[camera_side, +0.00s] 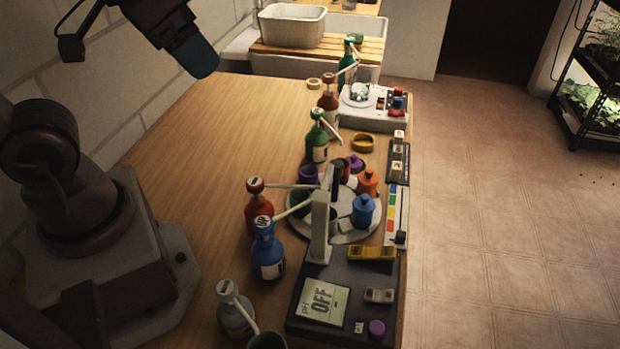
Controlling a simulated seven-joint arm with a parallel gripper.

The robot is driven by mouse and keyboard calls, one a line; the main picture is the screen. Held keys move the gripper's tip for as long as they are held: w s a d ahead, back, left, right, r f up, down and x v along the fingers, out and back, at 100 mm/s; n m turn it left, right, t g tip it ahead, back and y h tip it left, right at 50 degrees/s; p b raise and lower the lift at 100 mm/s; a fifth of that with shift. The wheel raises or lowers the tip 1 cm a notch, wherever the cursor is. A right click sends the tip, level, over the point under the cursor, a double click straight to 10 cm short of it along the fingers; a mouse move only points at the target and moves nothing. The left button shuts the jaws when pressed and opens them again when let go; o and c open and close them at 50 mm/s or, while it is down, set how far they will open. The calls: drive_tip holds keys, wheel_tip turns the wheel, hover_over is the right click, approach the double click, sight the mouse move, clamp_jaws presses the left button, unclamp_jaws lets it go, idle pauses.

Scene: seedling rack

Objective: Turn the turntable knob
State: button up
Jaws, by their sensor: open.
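A round pale turntable (345,236) lies at the middle of the bench, carrying blue (363,212) and orange (367,183) bottles and several small pots. A white upright stand with a dark head partly hides it. I cannot clearly single out a knob on it. Parts of my arm are at the upper left.
Several pump bottles, including green (317,143), red (259,213) and blue (267,254), stand left of the turntable. A dark pH meter (355,285) with a purple knob (376,328) lies in front. A white device (372,118) stands behind. Bare wood is open at left.

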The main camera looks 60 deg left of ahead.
drive_tip(key=shift+c, duration=1.2)
drive_tip(key=n+g, duration=0.5)
drive_tip(key=g, duration=0.1)
approach(336, 163)
wheel_tip(336, 163, down, 10)
drive_tip(key=shift+s+f, duration=0.1)
drive_tip(key=shift+s, duration=0.05)
drive_tip(key=shift+c, duration=0.3)
drive_tip(key=shift+m, duration=0.3)
drive_tip(key=c, duration=0.9)
